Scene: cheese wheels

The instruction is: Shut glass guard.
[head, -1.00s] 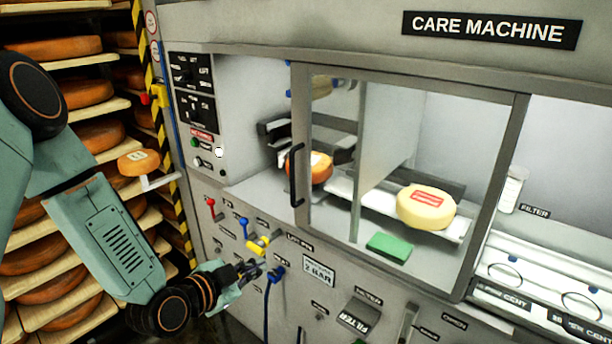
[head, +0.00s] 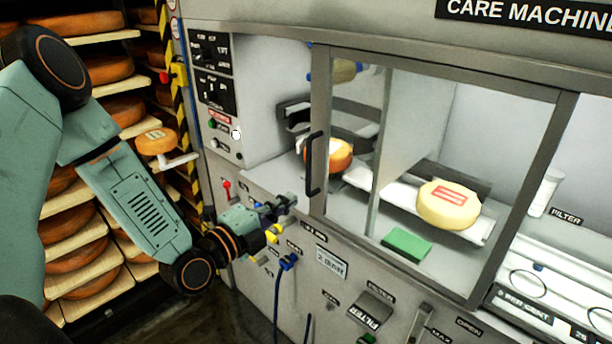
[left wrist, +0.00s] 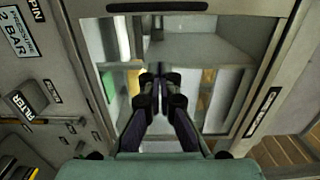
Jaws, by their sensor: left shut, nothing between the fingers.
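The glass guard (head: 455,98) is a clear pane in a grey frame on the front of the care machine. It covers the middle of the chamber, and the chamber's left part stands open beside it. Its upright black handle (head: 314,165) is on the frame's left post. My left gripper (head: 291,202) is shut and empty, just left of and below the handle, apart from it. In the left wrist view, the shut fingers (left wrist: 160,84) point at the chamber opening, and the handle (left wrist: 157,6) lies across the top edge. My right gripper is not in view.
Behind the guard are a pale cheese wheel (head: 449,204) on a tray, an orange wheel (head: 341,154) and a green block (head: 406,244). Knobs and a blue hose (head: 277,300) stick out of the panel below. Cheese racks (head: 85,245) stand at the left.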

